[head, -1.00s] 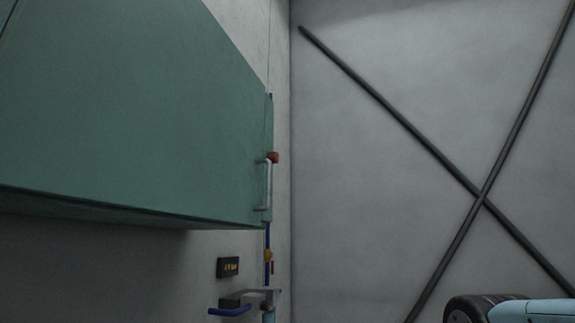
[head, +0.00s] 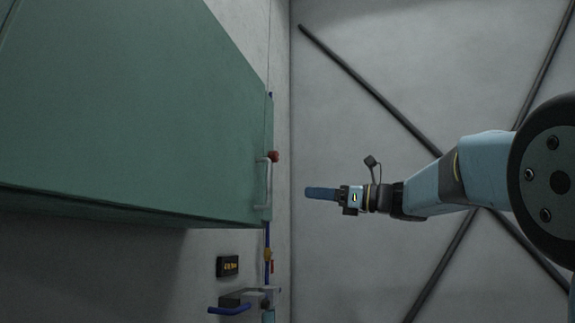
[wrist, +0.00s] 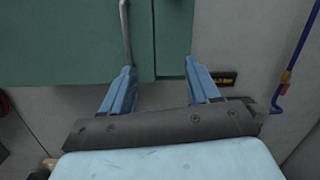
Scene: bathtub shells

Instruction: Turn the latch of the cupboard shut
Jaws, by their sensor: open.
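The green cupboard (head: 130,110) hangs on the wall at the left of the head view. A red knob (head: 274,156), which looks like the latch, sits at its edge just above the top of a grey bar handle (head: 268,185); how far it is turned is too small to tell. My gripper (head: 308,192) is in the air to the right of the handle, apart from it. In the wrist view my gripper (wrist: 159,66) is open and empty, its blue fingers facing the cupboard front (wrist: 60,40). The handle (wrist: 126,35) shows there beyond the left finger. The red knob is out of that view.
Below the cupboard are a small dark sign (head: 228,267) and a wall fixture with a blue lever (head: 230,310). A blue pipe (wrist: 300,50) runs along the wall to the right in the wrist view.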

